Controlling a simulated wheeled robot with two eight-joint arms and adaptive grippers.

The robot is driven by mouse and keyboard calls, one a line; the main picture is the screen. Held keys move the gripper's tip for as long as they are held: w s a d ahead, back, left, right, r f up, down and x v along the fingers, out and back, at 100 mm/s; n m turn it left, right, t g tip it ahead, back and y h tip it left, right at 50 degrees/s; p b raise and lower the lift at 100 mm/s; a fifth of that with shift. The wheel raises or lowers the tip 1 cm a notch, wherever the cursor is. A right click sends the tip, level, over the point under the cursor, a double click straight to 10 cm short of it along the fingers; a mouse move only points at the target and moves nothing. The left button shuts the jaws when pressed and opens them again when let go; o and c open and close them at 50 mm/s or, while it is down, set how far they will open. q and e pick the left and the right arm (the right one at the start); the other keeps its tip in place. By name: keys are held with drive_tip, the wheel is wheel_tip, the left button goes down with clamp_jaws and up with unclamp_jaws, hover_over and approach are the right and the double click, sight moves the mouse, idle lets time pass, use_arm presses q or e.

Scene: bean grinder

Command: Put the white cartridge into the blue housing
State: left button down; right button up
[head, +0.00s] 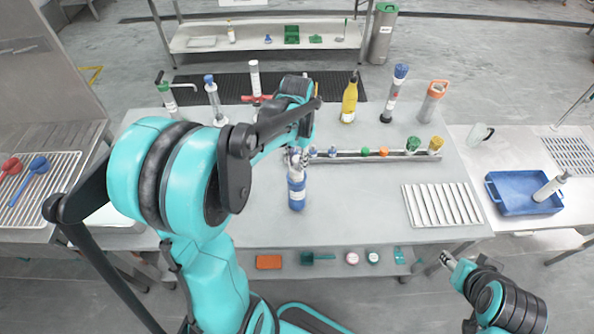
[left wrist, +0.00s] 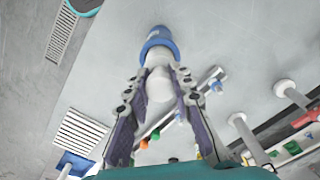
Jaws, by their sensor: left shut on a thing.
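The blue housing (head: 297,198), a blue upright cylinder with a white band, stands on the grey table near its middle. My left gripper (head: 295,157) is right above it, pointing down. In the left wrist view, the left gripper's fingers (left wrist: 153,100) are shut on the white cartridge (left wrist: 159,84), a pale rounded cylinder. The blue ring of the housing (left wrist: 157,47) shows at the cartridge's far end; I cannot tell how deep the cartridge sits in it. In the head view the cartridge is mostly hidden by the gripper. My right gripper (head: 446,260) is low at the right, away from the table items; its jaws are too small to read.
A metal rail (head: 345,157) with small coloured knobs lies just behind the housing. A yellow bottle (head: 349,101) and several other tall grinders stand along the back edge. A slatted rack (head: 441,205) lies at the right. The table front is clear.

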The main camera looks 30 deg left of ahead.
sight(297, 168)
use_arm(q)
wheel_tip(297, 168, down, 4)
drive_tip(key=shift+r+b, duration=0.25)
drive_tip(key=shift+b, duration=0.2)
drive_tip(key=shift+f, duration=0.25)
drive_tip(key=shift+f, duration=0.15)
drive_tip(key=c, duration=1.3)
unclamp_jaws()
